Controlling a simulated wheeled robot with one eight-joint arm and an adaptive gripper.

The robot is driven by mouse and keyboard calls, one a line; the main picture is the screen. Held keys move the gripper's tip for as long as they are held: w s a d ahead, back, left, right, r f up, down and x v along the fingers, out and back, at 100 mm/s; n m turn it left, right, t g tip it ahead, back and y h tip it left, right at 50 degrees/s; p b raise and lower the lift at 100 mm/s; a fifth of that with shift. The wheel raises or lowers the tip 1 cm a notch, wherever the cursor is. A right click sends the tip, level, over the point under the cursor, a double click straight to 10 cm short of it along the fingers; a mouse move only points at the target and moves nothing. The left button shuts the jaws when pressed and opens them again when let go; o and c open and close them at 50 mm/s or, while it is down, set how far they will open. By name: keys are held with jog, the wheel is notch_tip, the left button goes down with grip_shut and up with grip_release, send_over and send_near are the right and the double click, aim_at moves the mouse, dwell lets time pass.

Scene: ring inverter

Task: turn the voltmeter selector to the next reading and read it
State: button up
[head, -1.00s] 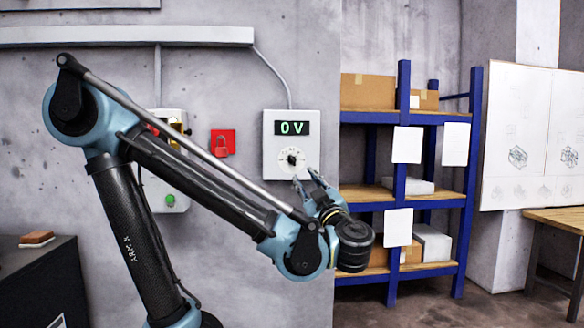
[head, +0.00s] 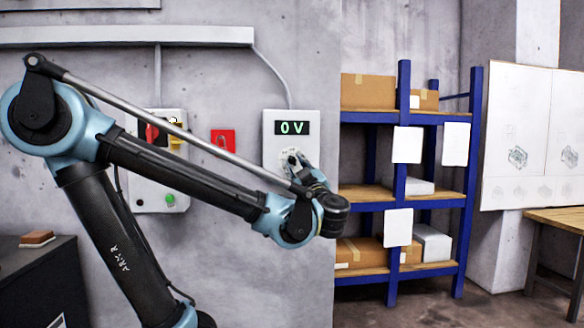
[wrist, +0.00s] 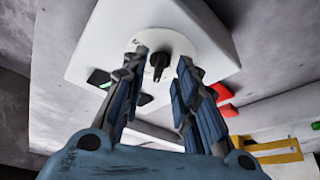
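The voltmeter (head: 271,151) is a white box on the wall, and its display (head: 292,128) reads 0 V in green. In the wrist view the voltmeter box (wrist: 90,50) fills the upper middle. Its selector, a dark knob (wrist: 158,66) on a round white dial (wrist: 180,45), shows between my fingertips. My gripper (wrist: 160,72) is open, one finger on each side of the knob, with visible gaps. In the head view my gripper (head: 293,160) is at the dial and covers most of it, so the selector's pointing is hidden there.
A red panel (head: 223,140) is on the wall left of the voltmeter. Further left is a white switch box (head: 150,195) with a red and yellow switch and a green button, partly behind my arm. A blue shelf (head: 402,80) with boxes stands at the right.

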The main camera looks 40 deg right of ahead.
jog(key=shift+w+d+r, duration=0.2)
jog(key=shift+w, duration=0.35)
grip_shut()
jog(key=shift+n, duration=0.3)
jog(key=shift+n+y, duration=1)
jog(key=shift+n, duration=1)
grip_release()
jog(key=shift+d, duration=0.1)
